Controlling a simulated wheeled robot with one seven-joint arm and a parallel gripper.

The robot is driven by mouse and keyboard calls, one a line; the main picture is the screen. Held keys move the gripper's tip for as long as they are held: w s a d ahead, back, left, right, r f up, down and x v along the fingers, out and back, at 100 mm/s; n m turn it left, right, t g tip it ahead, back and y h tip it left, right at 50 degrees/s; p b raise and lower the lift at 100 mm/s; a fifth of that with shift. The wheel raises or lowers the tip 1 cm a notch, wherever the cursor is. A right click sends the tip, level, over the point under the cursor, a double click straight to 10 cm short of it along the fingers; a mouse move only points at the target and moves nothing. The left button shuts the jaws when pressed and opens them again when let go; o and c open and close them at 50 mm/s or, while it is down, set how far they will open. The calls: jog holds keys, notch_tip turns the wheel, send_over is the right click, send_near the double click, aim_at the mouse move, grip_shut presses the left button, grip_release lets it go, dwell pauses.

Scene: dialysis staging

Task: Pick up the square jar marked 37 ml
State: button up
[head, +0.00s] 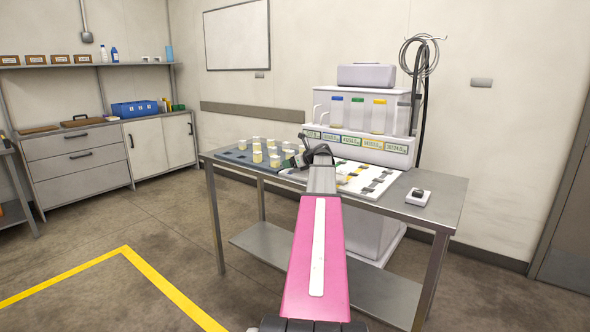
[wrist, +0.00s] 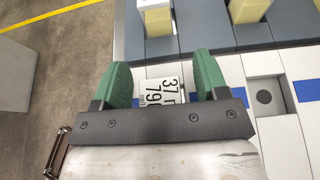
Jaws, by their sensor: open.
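In the wrist view, a white label (wrist: 160,90) with black print reading "37 m" and a cut-off "79" lies between the fingers of my gripper (wrist: 162,64). The lower part of the label is hidden behind the dark gripper bar. I cannot make out the body of the square jar under it. My gripper is open, with one green finger on each side of the label and a gap on both sides. In the head view my gripper (head: 299,160) is over the table and mostly hidden by my arm.
Several pale-yellow jars (head: 257,156) stand on a blue-grey tray (head: 235,155) at the left of the metal table (head: 425,213). Two jars (wrist: 158,20) show beyond my fingers. A white board with dark squares (head: 376,183) lies at right. A white machine (head: 360,148) stands behind.

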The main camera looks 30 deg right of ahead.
jog(key=shift+c, duration=0.3)
jog(key=c, duration=1)
